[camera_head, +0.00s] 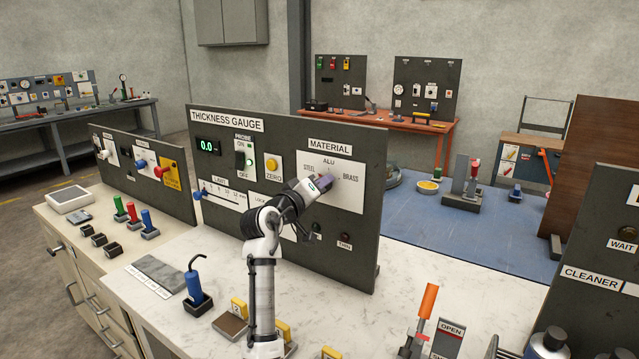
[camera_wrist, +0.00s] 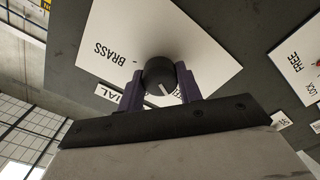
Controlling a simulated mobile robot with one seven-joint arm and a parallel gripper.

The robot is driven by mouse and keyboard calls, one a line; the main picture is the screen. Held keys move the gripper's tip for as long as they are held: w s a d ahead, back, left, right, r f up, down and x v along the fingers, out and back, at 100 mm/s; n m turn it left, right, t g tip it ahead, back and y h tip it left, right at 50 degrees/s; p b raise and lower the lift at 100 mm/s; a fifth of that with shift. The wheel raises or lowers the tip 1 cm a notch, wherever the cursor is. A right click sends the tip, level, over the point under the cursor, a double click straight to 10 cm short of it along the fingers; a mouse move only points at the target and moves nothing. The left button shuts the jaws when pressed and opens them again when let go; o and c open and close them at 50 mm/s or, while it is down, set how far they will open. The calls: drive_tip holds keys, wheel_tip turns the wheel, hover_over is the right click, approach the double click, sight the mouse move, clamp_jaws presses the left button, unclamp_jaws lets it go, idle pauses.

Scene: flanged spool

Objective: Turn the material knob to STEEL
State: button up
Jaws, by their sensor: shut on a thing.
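The material knob (camera_wrist: 160,75) is round and black with a white pointer line. In the wrist view it sits between the two purple fingers of my gripper (camera_wrist: 161,87), which is shut on it. The pointer runs down and slightly right there, away from BRASS (camera_wrist: 110,53). The ALU and STEEL lettering is largely hidden behind my gripper in that view. In the head view, the white dial plate (camera_head: 349,174) shows STEEL at left, ALU at top and BRASS at right. My gripper (camera_head: 327,183) covers the knob there, so its pointer cannot be read.
The thickness gauge panel (camera_head: 225,212) also holds a probe switch (camera_head: 243,158), a yellow zero button (camera_head: 273,167) and a slider (camera_head: 203,193). On the bench in front stand a blue-handled tool (camera_head: 195,280) and an orange-handled lever (camera_head: 427,301).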

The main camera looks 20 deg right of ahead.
drive_tip(key=shift+n, duration=0.3)
drive_tip(key=o, duration=1)
drive_tip(key=b+v, duration=0.4)
drive_tip(key=v, duration=1)
